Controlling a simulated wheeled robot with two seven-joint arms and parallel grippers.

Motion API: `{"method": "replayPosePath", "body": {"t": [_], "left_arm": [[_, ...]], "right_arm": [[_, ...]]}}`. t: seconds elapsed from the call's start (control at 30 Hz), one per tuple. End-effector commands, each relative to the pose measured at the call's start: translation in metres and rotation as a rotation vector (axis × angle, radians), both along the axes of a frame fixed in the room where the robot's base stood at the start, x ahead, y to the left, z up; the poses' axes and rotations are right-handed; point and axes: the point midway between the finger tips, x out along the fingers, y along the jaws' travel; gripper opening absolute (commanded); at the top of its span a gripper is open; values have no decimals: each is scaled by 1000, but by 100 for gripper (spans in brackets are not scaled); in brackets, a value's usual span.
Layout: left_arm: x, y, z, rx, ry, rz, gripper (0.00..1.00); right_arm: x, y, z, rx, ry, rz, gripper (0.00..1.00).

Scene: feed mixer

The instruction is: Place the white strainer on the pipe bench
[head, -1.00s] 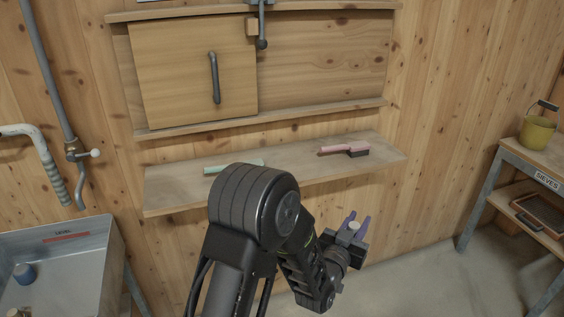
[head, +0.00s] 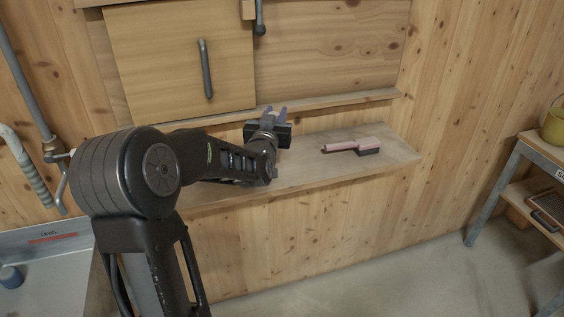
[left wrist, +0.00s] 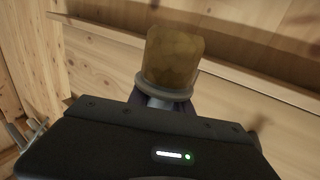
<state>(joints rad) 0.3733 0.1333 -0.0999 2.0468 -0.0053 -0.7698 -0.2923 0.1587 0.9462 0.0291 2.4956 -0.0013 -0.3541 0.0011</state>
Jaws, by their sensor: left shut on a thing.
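My left gripper (head: 275,114) is up in front of the wall, above the left part of a wooden shelf, with its purple fingers pointing up and away. In the left wrist view it is shut on a cylindrical piece (left wrist: 172,58) with an amber-brown, mottled body and a pale grey collar. The fingers are mostly hidden behind my gripper's dark housing. The held piece shows little white, and I cannot tell for sure that it is the white strainer. No pipe bench can be made out for certain. My right gripper is not in view.
The wooden shelf (head: 400,161) carries a pink brush (head: 352,146) at its right. A wooden panel with a grey handle (head: 205,70) is above. A grey basin (head: 60,262) is at lower left. A metal-legged stand (head: 493,193) with a yellow bucket (head: 554,127) is at right.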

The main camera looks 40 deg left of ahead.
Motion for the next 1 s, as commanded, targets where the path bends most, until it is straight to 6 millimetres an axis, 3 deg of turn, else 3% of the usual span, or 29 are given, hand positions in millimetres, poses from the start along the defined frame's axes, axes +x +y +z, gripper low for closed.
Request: {"method": "replayPosePath", "body": {"t": [0.17,0.5,0.87,1.0], "left_arm": [[0,0,-4,0,0,0,0],[0,0,-55,-1,2,0,0],[0,0,-60,0,-1,0,0],[0,0,-75,-1,3,0,0]], "right_arm": [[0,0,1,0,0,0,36],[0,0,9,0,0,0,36],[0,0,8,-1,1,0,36],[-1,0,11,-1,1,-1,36]]}}
